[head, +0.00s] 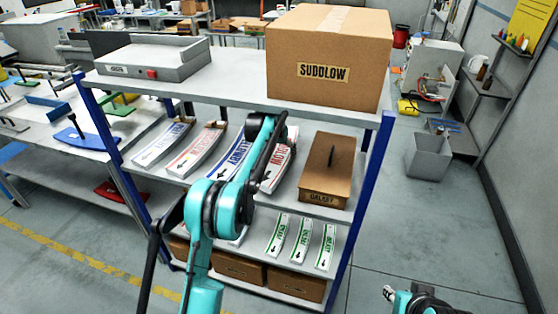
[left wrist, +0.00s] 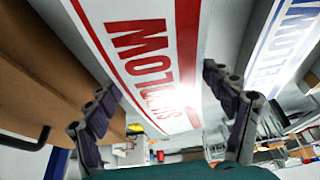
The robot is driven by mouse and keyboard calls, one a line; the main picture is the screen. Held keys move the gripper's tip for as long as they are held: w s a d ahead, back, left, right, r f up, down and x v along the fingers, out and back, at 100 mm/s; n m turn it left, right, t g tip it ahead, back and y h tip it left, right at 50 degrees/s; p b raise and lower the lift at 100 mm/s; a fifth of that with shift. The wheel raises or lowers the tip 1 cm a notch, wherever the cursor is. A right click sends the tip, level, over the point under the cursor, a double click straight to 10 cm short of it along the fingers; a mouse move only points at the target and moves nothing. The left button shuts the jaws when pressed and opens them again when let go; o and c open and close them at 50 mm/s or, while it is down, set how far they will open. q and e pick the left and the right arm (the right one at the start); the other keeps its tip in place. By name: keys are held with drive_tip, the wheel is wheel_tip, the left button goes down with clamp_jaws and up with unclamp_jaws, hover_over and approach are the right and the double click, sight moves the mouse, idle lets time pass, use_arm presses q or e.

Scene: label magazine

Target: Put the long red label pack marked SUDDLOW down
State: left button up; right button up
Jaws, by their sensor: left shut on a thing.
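The long red label pack marked SUDDLOW (head: 283,168) is white with red lettering and a red stripe. In the head view it is at the middle shelf, between a blue-lettered pack (head: 232,167) and a brown box, partly hidden by my arm. My left gripper (head: 266,155) is shut on this pack. In the left wrist view the pack (left wrist: 150,40) runs between the two fingers, with its lettering partly lost in glare. I cannot tell whether the pack touches the shelf. Part of my right arm shows at the lower right; its jaw state is unclear (head: 390,293).
Another red-lettered pack (head: 197,150) and a blue one (head: 164,144) lie to the left on the middle shelf (head: 325,212). A lidded brown box (head: 327,168) stands close on the right. Green-marked packs (head: 302,240) lie below. A SUDDLOW carton (head: 328,55) stands on top.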

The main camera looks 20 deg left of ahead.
sight(278, 155)
use_arm(q)
wheel_tip(278, 155, down, 4)
drive_tip(key=shift+r+b, duration=0.25)
drive_tip(key=shift+b, duration=0.6)
drive_tip(key=shift+r, duration=0.1)
drive_tip(key=o, duration=1.6)
drive_tip(key=shift+o, duration=0.2)
